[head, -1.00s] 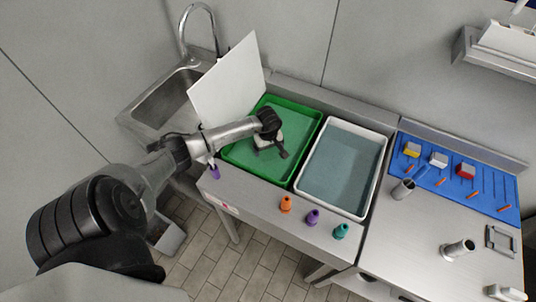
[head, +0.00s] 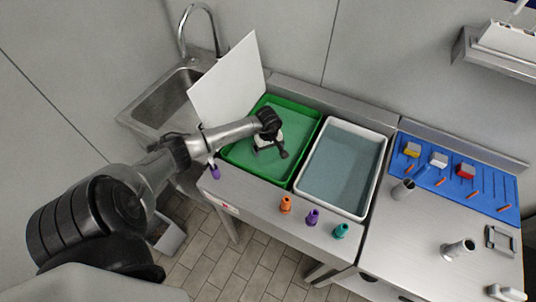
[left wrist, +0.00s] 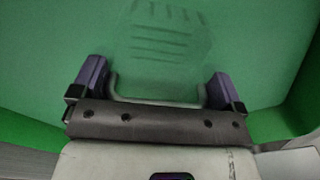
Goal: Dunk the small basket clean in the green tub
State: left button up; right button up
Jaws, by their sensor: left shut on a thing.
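The green tub (head: 306,151) stands on the steel counter and holds green liquid. My left gripper (head: 273,149) points down into it, low over the liquid. In the left wrist view my left gripper (left wrist: 158,88) has purple fingertips set on either side of a pale wire handle. It is shut on the small basket (left wrist: 165,42), whose slotted body shows faintly through the green liquid beyond the handle. The basket's body seems to be under the surface. In the head view the basket is hidden by my gripper and wrist. My right gripper is not in view.
A white tub (head: 374,178) of grey-blue liquid stands right beside the green one. A white upright panel (head: 228,82) separates it from the sink (head: 165,100). A blue mat (head: 485,190) lies right.

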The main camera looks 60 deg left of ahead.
pick_arm(q)
jog(key=shift+r+p, duration=2.1)
jog(key=shift+r, duration=1.15)
jog(key=shift+r+p, duration=1.75)
jog(key=shift+r, duration=1.1)
notch_tip(320, 180, up, 2)
jog(key=shift+r+p, duration=0.15)
jog(key=shift+p, duration=0.5)
notch_tip(320, 180, up, 4)
jog(key=shift+p, duration=0.95)
